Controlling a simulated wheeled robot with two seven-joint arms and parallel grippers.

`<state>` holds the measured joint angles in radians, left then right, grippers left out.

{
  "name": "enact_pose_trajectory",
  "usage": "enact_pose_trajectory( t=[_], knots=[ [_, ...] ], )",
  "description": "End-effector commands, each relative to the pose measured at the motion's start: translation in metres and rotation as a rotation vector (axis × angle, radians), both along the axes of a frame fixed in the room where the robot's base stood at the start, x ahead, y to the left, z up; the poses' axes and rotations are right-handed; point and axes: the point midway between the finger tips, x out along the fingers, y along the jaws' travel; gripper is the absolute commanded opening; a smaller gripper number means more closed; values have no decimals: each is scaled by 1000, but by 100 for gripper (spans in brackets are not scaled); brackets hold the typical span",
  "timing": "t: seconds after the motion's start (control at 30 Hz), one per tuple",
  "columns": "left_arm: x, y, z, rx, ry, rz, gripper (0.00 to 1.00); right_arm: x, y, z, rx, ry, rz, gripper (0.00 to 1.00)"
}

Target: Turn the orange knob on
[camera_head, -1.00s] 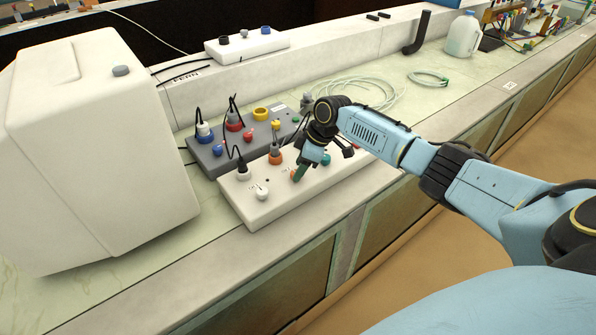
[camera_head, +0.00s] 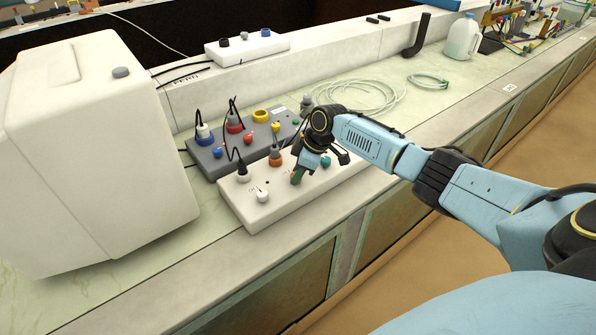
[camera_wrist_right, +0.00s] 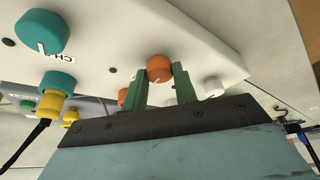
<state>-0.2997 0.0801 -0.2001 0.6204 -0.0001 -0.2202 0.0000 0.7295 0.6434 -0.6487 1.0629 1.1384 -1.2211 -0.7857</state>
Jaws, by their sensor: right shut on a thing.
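The orange knob (camera_wrist_right: 159,68) sits on the white control box (camera_head: 300,205). In the right wrist view it lies between the green fingers of my right gripper (camera_wrist_right: 164,82), which is shut on it. In the head view the right gripper (camera_head: 297,176) points down at the box's front row, and its fingers mostly cover the orange knob. A teal knob (camera_wrist_right: 42,32) and a white knob (camera_wrist_right: 212,87) are on the same box, on either side of the orange one. My left gripper is out of view.
A grey box (camera_head: 212,165) with coloured plugs and knobs stands just behind the white box. A large cream monitor (camera_head: 95,150) is at the left. Coiled tubing (camera_head: 360,97) and a jug (camera_head: 463,37) lie farther back on the bench.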

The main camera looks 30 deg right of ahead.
Motion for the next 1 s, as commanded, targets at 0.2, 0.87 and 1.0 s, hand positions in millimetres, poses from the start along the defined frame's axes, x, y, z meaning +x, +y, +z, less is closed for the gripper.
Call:
enact_pose_trajectory(
  t=[0.2, 0.87, 1.0],
  knots=[
    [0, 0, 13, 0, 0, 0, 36, -1, 0, 2, 1, 3, -55, 5],
    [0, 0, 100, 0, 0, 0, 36, -3, 5, 5, 1, 4, -608, 5],
    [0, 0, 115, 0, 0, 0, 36, -3, 6, 4, 1, 5, -742, 5]
  ],
)
